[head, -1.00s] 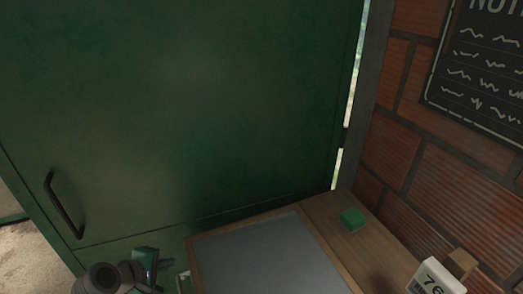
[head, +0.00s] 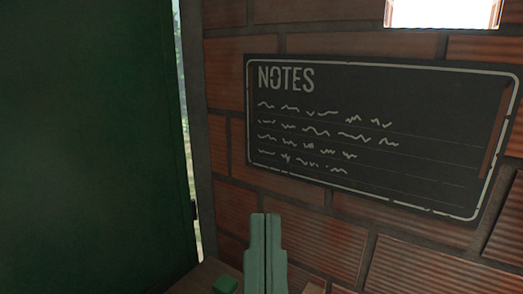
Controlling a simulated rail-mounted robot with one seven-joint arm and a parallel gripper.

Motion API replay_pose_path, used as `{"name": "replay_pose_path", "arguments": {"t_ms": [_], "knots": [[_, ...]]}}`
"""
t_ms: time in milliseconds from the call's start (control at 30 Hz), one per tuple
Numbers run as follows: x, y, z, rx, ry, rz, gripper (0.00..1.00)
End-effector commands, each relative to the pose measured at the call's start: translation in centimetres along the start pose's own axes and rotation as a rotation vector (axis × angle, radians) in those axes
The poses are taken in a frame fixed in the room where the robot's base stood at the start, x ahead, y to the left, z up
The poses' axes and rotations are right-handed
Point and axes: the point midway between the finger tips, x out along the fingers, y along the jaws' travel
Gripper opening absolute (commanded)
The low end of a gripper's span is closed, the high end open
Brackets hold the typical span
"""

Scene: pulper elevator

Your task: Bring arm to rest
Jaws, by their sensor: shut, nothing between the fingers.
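My gripper (head: 265,222) is at the bottom centre of the head view, pointing up. Its two pale teal fingers are pressed together with nothing between them. It stands in front of the brick wall, just below the notes board, and is apart from any object as far as I can see. The rest of my arm is out of the picture below.
A black notes board (head: 360,178) hangs on the brick wall (head: 315,238). A large green door or panel (head: 90,150) fills the left. A green block (head: 225,285) sits on a wooden surface (head: 195,279) at the bottom. A bright window (head: 440,12) shows at the top.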

Motion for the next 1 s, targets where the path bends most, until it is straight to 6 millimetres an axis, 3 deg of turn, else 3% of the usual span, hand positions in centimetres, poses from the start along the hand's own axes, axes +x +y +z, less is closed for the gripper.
{"name": "replay_pose_path", "arguments": {"t_ms": [33, 300, 433, 600, 1000], "knots": [[3.5, -0.1, -4.8, 0.001, -0.002, -0.001, 0.00], [11.6, -0.4, -16.3, 0.007, -0.006, -0.006, 0.00], [14.7, -0.5, -20.6, 0.010, -0.008, -0.007, 0.00], [16.5, -0.6, -23.1, 0.012, -0.009, -0.009, 0.00], [16.4, -0.6, -23.0, 0.013, -0.009, -0.009, 0.00]]}}
